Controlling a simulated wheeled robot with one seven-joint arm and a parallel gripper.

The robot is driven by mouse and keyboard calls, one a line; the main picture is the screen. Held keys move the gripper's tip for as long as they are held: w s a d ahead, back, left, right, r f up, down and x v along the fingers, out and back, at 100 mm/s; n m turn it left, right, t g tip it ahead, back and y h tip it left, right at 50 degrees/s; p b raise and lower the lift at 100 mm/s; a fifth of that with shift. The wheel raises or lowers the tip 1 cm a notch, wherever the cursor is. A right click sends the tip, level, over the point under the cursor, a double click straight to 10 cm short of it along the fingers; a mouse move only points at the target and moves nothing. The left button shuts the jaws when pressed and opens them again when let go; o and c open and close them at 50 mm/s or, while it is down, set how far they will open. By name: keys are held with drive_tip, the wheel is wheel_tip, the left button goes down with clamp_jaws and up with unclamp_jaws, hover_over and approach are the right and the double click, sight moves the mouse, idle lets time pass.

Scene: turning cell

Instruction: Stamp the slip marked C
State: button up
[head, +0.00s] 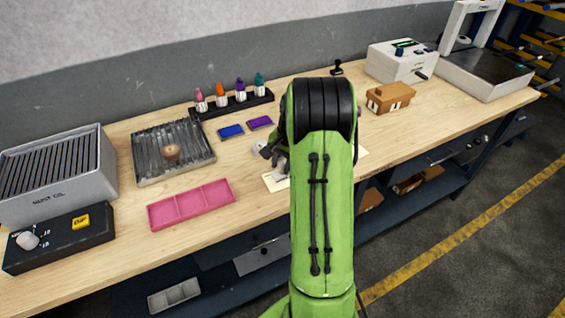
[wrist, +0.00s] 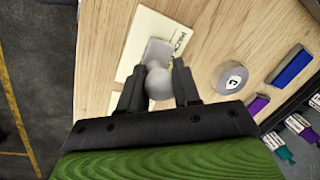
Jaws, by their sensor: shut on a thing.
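In the wrist view my gripper (wrist: 158,92) is shut on a grey stamp (wrist: 158,82) with a round knob between the two fingers. The stamp's flat block lies over a cream slip (wrist: 148,32) with dark lettering at its right edge; I cannot tell whether it touches the slip. A second pale slip edge (wrist: 114,101) shows beside the left finger.
A blue pad (head: 230,131) and a purple pad (head: 260,122) lie near a black rack (head: 235,107) of several coloured bottles. A pink tray (head: 190,204), a metal tray (head: 150,174) and a cardboard box (head: 390,97) stand around. Bare wood lies between them.

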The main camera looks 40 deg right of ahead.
drive_tip(key=shift+f, duration=0.4)
idle(1.0)
wheel_tip(320, 180, up, 7)
drive_tip(key=p, duration=0.6)
drive_tip(key=shift+r, duration=0.2)
drive_tip(key=shift+f, duration=0.15)
drive_tip(key=shift+w, duration=0.1)
idle(0.3)
